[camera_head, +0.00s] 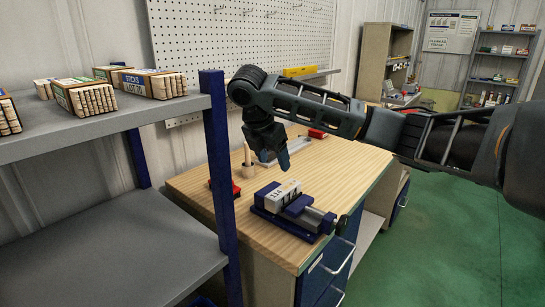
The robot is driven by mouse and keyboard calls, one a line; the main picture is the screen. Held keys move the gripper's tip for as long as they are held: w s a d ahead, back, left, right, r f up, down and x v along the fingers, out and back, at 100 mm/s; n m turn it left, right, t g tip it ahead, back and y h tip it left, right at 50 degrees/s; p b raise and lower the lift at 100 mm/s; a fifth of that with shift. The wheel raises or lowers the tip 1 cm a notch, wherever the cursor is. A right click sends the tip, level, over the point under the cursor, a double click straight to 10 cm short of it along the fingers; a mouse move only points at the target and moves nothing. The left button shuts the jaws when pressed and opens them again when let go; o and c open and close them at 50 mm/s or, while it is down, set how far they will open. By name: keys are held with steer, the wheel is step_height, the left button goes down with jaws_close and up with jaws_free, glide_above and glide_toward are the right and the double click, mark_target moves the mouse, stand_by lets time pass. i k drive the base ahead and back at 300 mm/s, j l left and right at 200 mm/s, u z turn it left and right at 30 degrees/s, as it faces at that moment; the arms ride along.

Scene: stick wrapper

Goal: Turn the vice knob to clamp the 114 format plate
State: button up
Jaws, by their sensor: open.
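A blue vice (308,216) sits on the wooden workbench near its front corner. A white plate with dark "114" lettering (277,192) sits between the vice's jaws. The dark vice knob (342,221) shows at the right end of the vice, near the bench edge. My gripper (275,162) is open and points down, above and behind the vice. It appears empty and apart from the plate and knob. Whether the jaws touch the plate on both sides is too small to tell.
The workbench (340,165) is bare right of the vice. A wooden peg (247,160), a red item (222,187) and another red item (317,133) are on the bench. A grey shelf (95,132) with boxes of sticks (150,82) and a blue post (220,170) stands at left.

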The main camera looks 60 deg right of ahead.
mark_target(342, 224)
steer(key=z, duration=1.25)
